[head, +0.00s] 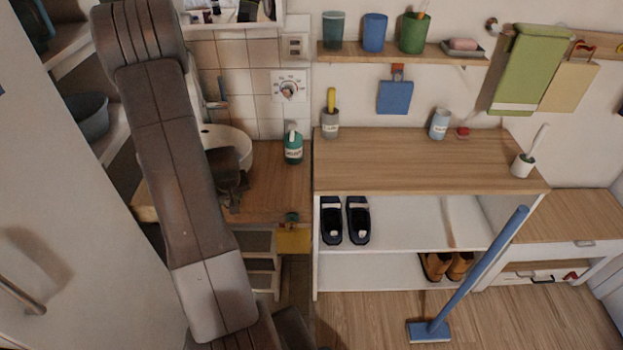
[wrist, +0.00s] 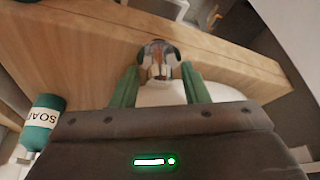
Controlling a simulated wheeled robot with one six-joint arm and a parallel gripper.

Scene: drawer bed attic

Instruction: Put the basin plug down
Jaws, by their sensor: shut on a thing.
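My gripper (wrist: 160,74) has green fingers shut on the basin plug (wrist: 158,60), a small round piece with a dark rim and a shiny middle. The plug is at the fingertips in the wrist view, with the wooden counter (wrist: 80,60) behind it. In the head view my gripper (head: 235,203) is at the front of the white basin (head: 236,141), above the counter (head: 275,185). The plug cannot be made out there. My arm and gripper hide part of the basin. A white patch of it (wrist: 160,94) shows between the fingers in the wrist view.
A green soap bottle (head: 293,146) stands on the counter right of the basin and also shows in the wrist view (wrist: 41,122). A yellow cloth (head: 293,241) hangs at the counter's front. Bare counter lies around the bottle. A shoe bench (head: 420,160) adjoins on the right.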

